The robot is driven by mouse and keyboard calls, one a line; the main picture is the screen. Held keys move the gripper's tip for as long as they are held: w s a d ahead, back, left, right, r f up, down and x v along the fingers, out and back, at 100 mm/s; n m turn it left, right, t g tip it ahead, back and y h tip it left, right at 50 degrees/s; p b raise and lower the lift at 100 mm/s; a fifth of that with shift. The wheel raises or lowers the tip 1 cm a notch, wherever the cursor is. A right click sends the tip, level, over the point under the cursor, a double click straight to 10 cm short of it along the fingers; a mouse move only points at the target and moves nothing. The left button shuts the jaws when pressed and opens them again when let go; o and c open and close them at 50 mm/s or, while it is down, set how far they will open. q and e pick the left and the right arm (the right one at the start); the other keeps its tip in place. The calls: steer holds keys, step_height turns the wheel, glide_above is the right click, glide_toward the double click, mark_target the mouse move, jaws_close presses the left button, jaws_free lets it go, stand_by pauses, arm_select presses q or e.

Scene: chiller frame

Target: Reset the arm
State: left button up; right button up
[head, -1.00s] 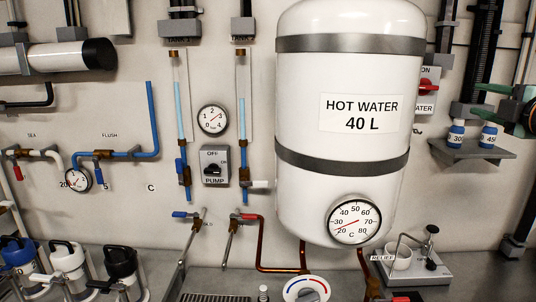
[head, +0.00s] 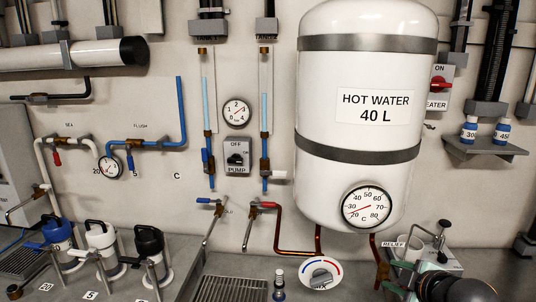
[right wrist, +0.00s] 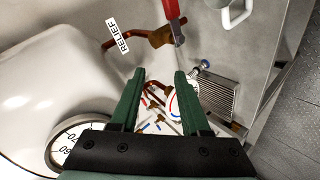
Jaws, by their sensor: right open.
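My right gripper (head: 404,277) is low at the right of the head view, in front of the counter near the relief cup. Its green fingers point toward the wall fittings. In the right wrist view the two fingers (right wrist: 157,76) stand apart with nothing between them. Beyond them are the mixing dial (right wrist: 173,101) and the drain grate (right wrist: 220,97). The white hot water tank (head: 366,75) is to the left of the fingers in the wrist view. My left gripper is in neither view.
A relief cup (head: 403,249) stands on the counter near my right gripper. A red-handled relief valve (right wrist: 172,12) is ahead of the fingers in the wrist view. A shelf (head: 485,146) with two small bottles is above right.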

steer(key=s+a+f+m+g, duration=0.3)
steer(key=s+a+f+m, duration=0.15)
steer(key=s+f, duration=0.75)
steer(key=s+a+f+m+g, duration=0.1)
steer(key=s+f+m+g, duration=0.2)
steer(key=s, duration=0.6)
steer(key=s+a+f+m+g, duration=0.15)
steer(key=s+f+m, duration=0.25)
steer(key=s, duration=0.5)
steer(key=w+a+f+t, duration=0.2)
steer(key=f, duration=0.3)
steer(key=w+a+f+t+y, duration=0.1)
steer(key=w+a+f+t, duration=0.1)
steer(key=f, duration=0.4)
steer(key=shift+w+t+y, duration=0.25)
steer(key=shift+t+y, duration=0.05)
steer(key=shift+t, duration=0.45)
